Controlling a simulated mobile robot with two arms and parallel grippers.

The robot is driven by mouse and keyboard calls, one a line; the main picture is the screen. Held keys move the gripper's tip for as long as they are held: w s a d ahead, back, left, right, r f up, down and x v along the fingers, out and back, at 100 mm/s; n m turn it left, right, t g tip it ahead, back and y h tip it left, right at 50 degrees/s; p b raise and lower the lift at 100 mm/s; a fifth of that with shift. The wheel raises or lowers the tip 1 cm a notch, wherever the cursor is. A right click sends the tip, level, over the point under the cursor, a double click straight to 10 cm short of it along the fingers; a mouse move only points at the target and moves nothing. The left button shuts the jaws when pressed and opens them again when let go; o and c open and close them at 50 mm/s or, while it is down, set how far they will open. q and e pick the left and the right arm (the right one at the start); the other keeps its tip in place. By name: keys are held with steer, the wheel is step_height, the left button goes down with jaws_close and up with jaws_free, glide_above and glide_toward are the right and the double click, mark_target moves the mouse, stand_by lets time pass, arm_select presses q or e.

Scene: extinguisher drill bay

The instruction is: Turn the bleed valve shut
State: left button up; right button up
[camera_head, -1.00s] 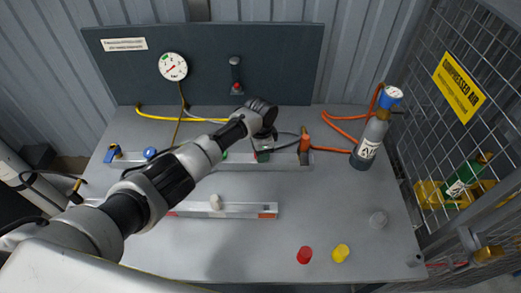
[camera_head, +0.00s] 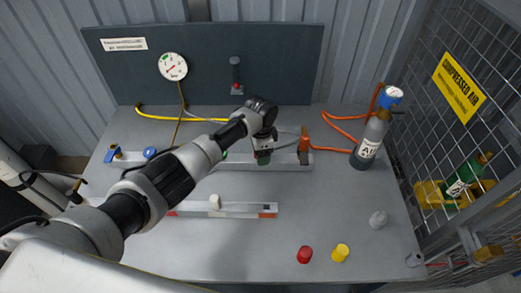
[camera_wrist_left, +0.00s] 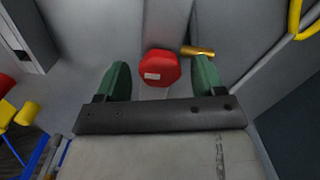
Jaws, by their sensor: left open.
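A red knob with a small white label (camera_wrist_left: 160,67) shows in the left wrist view, with a short brass piece (camera_wrist_left: 197,51) beside it; it looks like the bleed valve. My left gripper (camera_wrist_left: 161,78) is open, its green fingers on either side of the knob with gaps. I cannot tell how deep the fingers reach around it. In the head view my left gripper (camera_head: 263,157) points down over the grey manifold bar (camera_head: 190,161), and the knob is hidden there. My right gripper is not in view.
A dial gauge (camera_head: 173,66) is on the back panel. An orange fitting (camera_head: 304,145) stands right of the gripper, with a hose to a grey air cylinder (camera_head: 370,140). Red (camera_head: 304,254) and yellow (camera_head: 341,252) caps lie in front.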

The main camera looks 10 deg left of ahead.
arm_select(q)
step_height(320, 180, up, 11)
steer(key=shift+b, duration=0.4)
steer(key=shift+f, duration=0.15)
stand_by(0.4)
